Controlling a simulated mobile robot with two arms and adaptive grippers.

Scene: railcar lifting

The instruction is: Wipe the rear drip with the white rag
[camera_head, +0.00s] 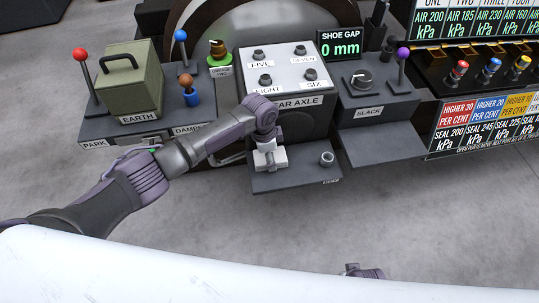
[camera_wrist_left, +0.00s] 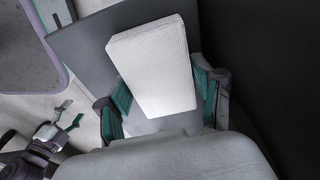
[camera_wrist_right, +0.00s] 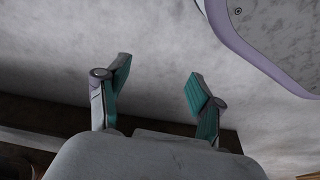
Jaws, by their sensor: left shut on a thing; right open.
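The white rag (camera_wrist_left: 153,66) is a pale textured block in the left wrist view. My left gripper (camera_wrist_left: 162,92) is shut on it, one teal-padded finger at each side. In the head view my left gripper (camera_head: 268,146) is over the dark shelf below the rear axle box (camera_head: 290,99), with the rag (camera_head: 276,160) under it at the shelf's left part. I cannot tell whether the rag touches the shelf (camera_head: 300,177). No drip can be made out. My right gripper (camera_wrist_right: 157,82) is open and empty over bare grey floor; part of it shows low in the head view (camera_head: 364,271).
A metal nut (camera_head: 327,159) stands on the shelf, right of the rag. The green EARTH box (camera_head: 128,85) and several levers are at the left. The floor in front is clear.

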